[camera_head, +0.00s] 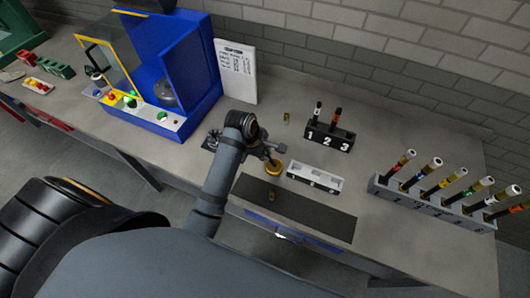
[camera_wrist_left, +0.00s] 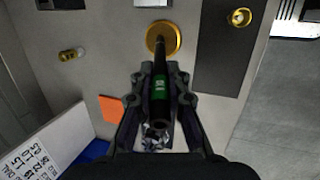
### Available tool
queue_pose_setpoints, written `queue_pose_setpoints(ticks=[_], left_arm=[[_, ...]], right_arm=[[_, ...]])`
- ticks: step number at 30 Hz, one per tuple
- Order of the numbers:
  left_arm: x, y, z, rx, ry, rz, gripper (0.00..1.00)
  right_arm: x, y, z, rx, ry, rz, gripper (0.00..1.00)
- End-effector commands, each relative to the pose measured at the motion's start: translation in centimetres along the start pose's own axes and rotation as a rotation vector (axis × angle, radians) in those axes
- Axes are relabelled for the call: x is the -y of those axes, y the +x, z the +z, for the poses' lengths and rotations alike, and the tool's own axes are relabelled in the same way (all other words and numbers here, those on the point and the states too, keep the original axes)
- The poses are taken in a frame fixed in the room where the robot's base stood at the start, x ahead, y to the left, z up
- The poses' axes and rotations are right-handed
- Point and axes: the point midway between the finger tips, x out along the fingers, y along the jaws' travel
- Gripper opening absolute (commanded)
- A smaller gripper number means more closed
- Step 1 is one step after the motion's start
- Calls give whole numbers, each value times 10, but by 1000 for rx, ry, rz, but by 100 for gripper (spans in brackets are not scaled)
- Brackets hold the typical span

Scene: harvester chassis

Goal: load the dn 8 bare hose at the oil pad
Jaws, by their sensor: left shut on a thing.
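My left gripper (camera_head: 268,150) is over the middle of the bench. In the left wrist view, the left gripper (camera_wrist_left: 161,78) is shut on a black hose (camera_wrist_left: 160,95) with a green band; its label is hard to read. The hose's far end is over a round gold dish (camera_wrist_left: 163,29), which looks like the oil pad. I cannot tell whether they touch. The dish (camera_head: 273,168) also shows in the head view, where the hose is mostly hidden by the gripper. My right gripper is not in view.
A black rack (camera_head: 330,139) marked 1 2 3 holds two pieces. A grey rack (camera_head: 430,208) at right holds several hoses. A white tray (camera_head: 315,179) and a dark mat (camera_head: 315,212) lie near the dish. A blue machine (camera_head: 190,75) stands left. An orange square (camera_wrist_left: 112,109) lies beside the gripper.

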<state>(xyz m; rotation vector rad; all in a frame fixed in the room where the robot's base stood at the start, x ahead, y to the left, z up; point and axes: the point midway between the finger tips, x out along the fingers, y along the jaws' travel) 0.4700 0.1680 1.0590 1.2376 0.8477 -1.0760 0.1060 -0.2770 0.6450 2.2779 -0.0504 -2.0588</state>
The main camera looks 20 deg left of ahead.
Motion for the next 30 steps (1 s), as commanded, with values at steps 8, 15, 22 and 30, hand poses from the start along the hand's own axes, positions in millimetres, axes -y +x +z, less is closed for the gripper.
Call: queue_pose_setpoints(ticks=[8,15,22,30], left_arm=[[-4,-13,2,0,0,-1,0],[-12,-35,6,0,0,0,0],[-18,-55,10,0,-1,1,0],[-21,-66,11,0,-1,-1,0]], right_arm=[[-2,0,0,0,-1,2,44],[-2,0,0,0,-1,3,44],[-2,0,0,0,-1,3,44],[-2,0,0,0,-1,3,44]])
